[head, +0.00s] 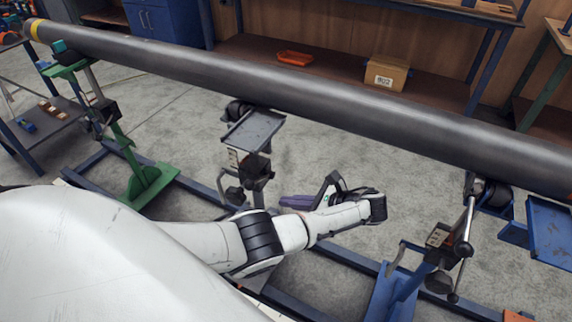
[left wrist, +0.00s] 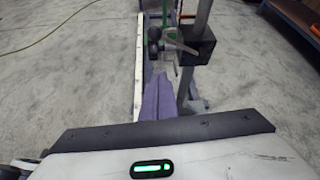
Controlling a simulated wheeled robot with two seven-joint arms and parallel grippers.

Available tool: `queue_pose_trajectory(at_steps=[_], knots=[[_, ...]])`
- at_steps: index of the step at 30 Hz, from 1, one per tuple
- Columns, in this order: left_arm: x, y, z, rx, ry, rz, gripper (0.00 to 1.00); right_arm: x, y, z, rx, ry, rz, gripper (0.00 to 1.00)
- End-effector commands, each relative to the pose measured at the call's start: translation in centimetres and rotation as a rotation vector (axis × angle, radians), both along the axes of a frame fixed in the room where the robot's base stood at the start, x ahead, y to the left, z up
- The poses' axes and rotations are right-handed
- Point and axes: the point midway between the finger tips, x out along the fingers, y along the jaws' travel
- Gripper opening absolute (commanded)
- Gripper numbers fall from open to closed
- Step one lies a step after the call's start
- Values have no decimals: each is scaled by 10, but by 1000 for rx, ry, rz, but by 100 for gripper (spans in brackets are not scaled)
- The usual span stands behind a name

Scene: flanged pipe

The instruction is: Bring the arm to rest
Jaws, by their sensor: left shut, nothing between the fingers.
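My left arm reaches in from the lower left of the head view. Its gripper (head: 296,202) has purple fingers and points left, below the long dark pipe (head: 300,85) and apart from it. The purple fingers also show in the left wrist view (left wrist: 157,98), shut together with nothing between them. The pipe lies across the head view from the upper left to the right edge, resting on stands. My right gripper is not in view.
A green stand (head: 148,180) is at the left and a blue stand (head: 400,285) at the right. A small grey tray (head: 254,131) sits near the middle stand. Behind the pipe, a low shelf holds a cardboard box (head: 386,73) and an orange tray (head: 295,58). Open concrete floor lies between.

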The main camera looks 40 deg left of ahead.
Motion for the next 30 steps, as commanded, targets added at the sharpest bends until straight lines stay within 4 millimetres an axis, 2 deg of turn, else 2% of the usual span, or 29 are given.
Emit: queue_pose_trajectory(at_steps=[11,14,17,20,21,24,27,30], knots=[[0,0,0,-1,0,0,0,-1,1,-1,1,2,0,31],[-2,-2,-7,-15,-5,-3,0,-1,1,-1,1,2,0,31],[-11,-12,-35,-88,-40,-16,0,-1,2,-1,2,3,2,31],[-32,-35,-86,-237,-123,-21,0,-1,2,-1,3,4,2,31],[-43,-48,-109,-318,-173,-14,0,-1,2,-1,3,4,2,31],[-74,-85,-157,-530,-313,39,0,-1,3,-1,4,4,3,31],[-105,-118,-183,-729,-463,131,0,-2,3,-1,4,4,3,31],[-134,-146,-190,-911,-618,249,0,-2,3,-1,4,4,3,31]])
